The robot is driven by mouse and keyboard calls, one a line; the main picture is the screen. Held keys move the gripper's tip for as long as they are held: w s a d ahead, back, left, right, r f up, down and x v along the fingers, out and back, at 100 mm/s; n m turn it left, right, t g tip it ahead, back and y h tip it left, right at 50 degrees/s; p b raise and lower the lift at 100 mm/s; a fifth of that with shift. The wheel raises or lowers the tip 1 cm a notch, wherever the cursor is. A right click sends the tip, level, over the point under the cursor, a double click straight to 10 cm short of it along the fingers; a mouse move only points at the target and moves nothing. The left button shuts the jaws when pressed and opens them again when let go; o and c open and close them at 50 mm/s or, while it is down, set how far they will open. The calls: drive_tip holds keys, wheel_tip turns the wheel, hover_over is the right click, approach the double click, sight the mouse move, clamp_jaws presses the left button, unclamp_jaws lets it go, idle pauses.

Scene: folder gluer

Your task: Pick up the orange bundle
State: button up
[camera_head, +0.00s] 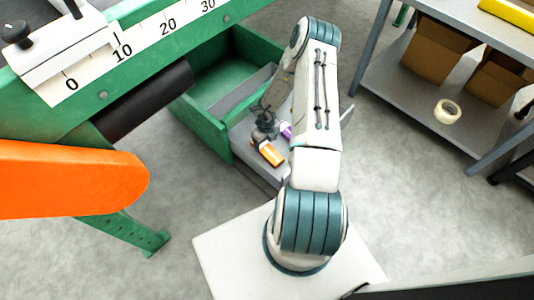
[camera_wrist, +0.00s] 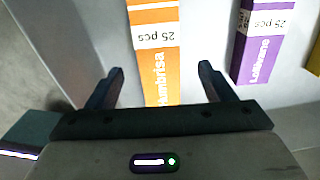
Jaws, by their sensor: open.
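The orange bundle (camera_head: 271,153) lies on a grey surface beside the green bin. In the wrist view the orange bundle (camera_wrist: 156,55) has a white band marked "25 pcs" and runs up between my finger lines. My gripper (camera_wrist: 160,82) is open, with one finger on each side of the orange bundle and a gap to both. I cannot tell how high the fingers are above it. A purple bundle (camera_wrist: 262,40) lies to the right of the orange one, outside the right finger; it also shows in the head view (camera_head: 286,131).
A green open bin (camera_head: 215,75) stands behind the grey surface. A green machine frame with a ruler (camera_head: 140,38) and an orange guard (camera_head: 70,180) are at left. A grey shelf (camera_head: 425,100) with cardboard boxes (camera_head: 437,50) and a tape roll (camera_head: 447,112) is at right.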

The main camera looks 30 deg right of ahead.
sight(267, 150)
drive_tip(key=shift+s+f+b, duration=0.25)
drive_tip(key=shift+f+b, duration=0.6)
drive_tip(key=shift+f, duration=0.5)
drive_tip(key=shift+s+f+b, duration=0.2)
drive_tip(key=shift+f+b, duration=0.65)
drive_tip(key=shift+f, duration=0.5)
drive_tip(key=shift+r, duration=0.1)
drive_tip(key=c, duration=1.1)
